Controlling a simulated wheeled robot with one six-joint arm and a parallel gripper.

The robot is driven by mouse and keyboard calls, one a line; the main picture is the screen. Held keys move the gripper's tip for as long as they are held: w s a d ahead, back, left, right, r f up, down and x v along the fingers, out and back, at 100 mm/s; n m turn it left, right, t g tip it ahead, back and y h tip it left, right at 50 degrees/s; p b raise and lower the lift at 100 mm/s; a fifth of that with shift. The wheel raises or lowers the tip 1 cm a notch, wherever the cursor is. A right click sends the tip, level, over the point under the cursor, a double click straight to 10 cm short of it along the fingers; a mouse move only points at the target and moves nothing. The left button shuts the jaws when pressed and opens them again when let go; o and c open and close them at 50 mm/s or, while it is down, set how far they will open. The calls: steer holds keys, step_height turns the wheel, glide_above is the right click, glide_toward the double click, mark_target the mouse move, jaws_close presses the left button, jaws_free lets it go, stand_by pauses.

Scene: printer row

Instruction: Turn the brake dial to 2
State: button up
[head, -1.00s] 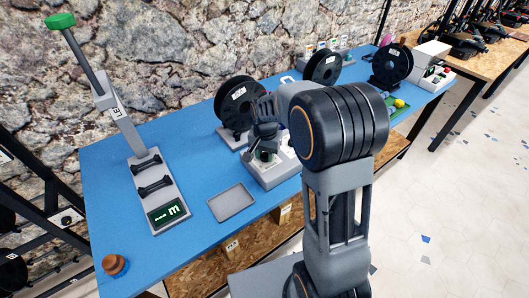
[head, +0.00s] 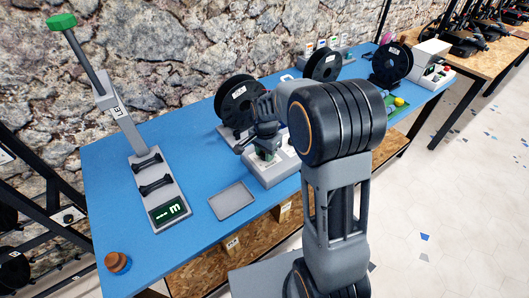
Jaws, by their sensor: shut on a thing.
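A light grey box (head: 262,178) stands on the blue table, in front of a black spool. My gripper (head: 266,154) is over the top of this box, pointing down, with its jaws shut on a small green-grey part that I take to be the brake dial (head: 267,156). The dial's marks and numbers are too small and too covered to read. My arm hides the right part of the box.
An empty grey tray (head: 233,201) lies left of the box. A black spool (head: 235,103) stands behind my gripper. A lever stand with a green knob (head: 61,21) is at the left. An orange-brown knob (head: 117,263) sits at the front left corner. Bare blue table (head: 110,185) lies between them.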

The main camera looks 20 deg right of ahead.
steer(key=shift+s+f, duration=0.1)
steer(key=o, duration=0.9)
steer(key=shift+o, duration=0.2)
step_height(320, 180, up, 14)
steer(key=p, duration=0.1)
stand_by(0.3)
